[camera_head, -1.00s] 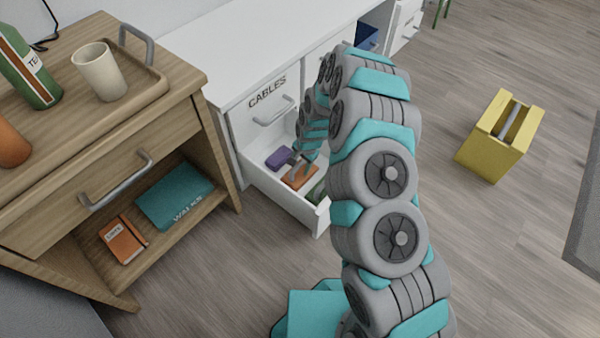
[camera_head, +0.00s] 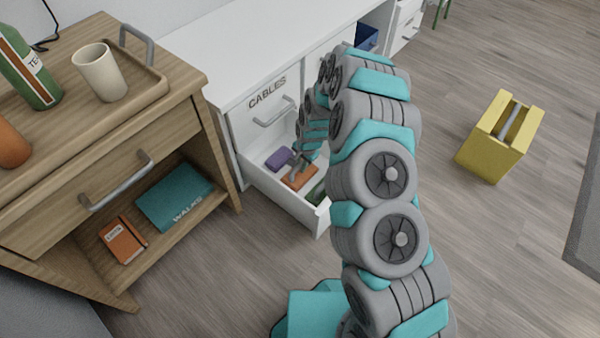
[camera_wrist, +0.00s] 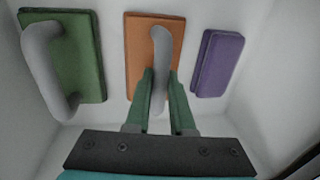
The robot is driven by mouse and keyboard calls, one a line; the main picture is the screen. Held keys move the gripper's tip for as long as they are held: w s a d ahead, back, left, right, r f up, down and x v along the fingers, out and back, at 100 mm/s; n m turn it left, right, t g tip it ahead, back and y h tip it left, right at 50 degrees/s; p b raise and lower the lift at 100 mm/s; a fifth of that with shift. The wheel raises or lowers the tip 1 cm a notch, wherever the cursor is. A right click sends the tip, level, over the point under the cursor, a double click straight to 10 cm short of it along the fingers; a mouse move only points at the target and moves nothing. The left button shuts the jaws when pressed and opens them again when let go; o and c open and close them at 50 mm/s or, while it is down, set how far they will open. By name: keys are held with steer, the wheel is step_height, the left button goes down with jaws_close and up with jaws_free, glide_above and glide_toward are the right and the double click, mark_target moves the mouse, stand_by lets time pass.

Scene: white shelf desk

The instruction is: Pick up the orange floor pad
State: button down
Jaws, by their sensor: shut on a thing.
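The orange floor pad (camera_wrist: 138,38) lies flat in the open white drawer, between the green and purple pads. It has a grey upright handle. In the head view the pad (camera_head: 302,180) is partly hidden by my gripper (camera_head: 297,168). In the wrist view the green-grey fingers of my gripper (camera_wrist: 160,76) sit one on each side of the handle, shut on it. The pad appears to rest on the drawer bottom.
A green pad (camera_wrist: 88,55) with a grey handle and a purple pad (camera_wrist: 222,65) lie beside it in the drawer. The drawer walls are close around. A wooden desk (camera_head: 190,125) stands left; a yellow box (camera_head: 490,155) stands on the floor at right.

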mark_target(301, 163)
steer(key=shift+r, duration=0.15)
step_height(301, 163, up, 10)
steer(key=shift+f+p, duration=0.1)
steer(key=shift+p, duration=0.3)
steer(key=c, duration=1.3)
jaws_free()
jaws_close()
